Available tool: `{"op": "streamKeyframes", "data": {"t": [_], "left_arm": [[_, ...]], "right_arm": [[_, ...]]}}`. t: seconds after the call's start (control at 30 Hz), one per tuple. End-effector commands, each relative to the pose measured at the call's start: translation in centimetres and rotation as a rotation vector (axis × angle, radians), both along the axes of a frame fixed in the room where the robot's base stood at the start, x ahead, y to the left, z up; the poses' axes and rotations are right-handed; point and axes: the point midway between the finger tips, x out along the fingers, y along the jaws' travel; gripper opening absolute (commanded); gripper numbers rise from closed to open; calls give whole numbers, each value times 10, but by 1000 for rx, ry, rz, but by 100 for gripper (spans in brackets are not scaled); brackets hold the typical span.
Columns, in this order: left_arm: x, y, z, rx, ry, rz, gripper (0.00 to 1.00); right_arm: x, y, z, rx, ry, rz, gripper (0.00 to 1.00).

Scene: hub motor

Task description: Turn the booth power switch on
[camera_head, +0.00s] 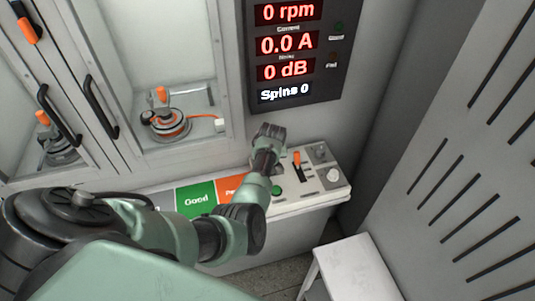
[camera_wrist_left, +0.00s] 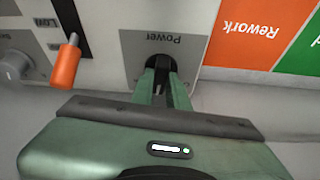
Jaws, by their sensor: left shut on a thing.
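The power switch (camera_wrist_left: 160,62) is a dark round fitting on a grey plate labelled Power, seen upside down in the left wrist view. My left gripper (camera_wrist_left: 164,84) is at this plate, its green fingers shut on the switch. The fingers cover much of the switch, so its position cannot be read. In the head view my left arm reaches over the control panel (camera_head: 312,196) and hides the Power plate. My right gripper is in neither view.
An orange lever (camera_head: 297,160) stands on the panel near a white knob (camera_head: 333,175) and a green button (camera_head: 277,190). Green Good (camera_head: 196,198) and orange Rework (camera_wrist_left: 248,30) areas lie beside it. A lit display (camera_head: 288,45) hangs above. A white stool (camera_head: 355,268) stands below right.

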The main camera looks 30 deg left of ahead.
Motion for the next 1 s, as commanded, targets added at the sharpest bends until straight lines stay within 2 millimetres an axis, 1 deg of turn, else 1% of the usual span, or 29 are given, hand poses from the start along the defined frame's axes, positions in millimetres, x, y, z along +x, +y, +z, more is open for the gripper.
{"op": "streamKeyframes", "data": {"t": [0.03, 0.2, 0.33, 0.5, 0.7, 1.0], "left_arm": [[-1, 2, 6, 2, 1, -45, 0], [-1, 3, 5, 3, 1, -206, 0], [-2, 4, 4, 3, 1, -323, 0], [-1, 4, 2, 2, 0, -458, 0], [-1, 5, 2, 3, 0, -580, 0], [-1, 5, 1, 2, -1, -673, 0]], "right_arm": [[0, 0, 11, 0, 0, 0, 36], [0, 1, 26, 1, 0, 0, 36], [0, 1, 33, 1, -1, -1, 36], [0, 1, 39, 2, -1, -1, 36], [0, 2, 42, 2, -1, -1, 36], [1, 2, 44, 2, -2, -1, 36]]}}
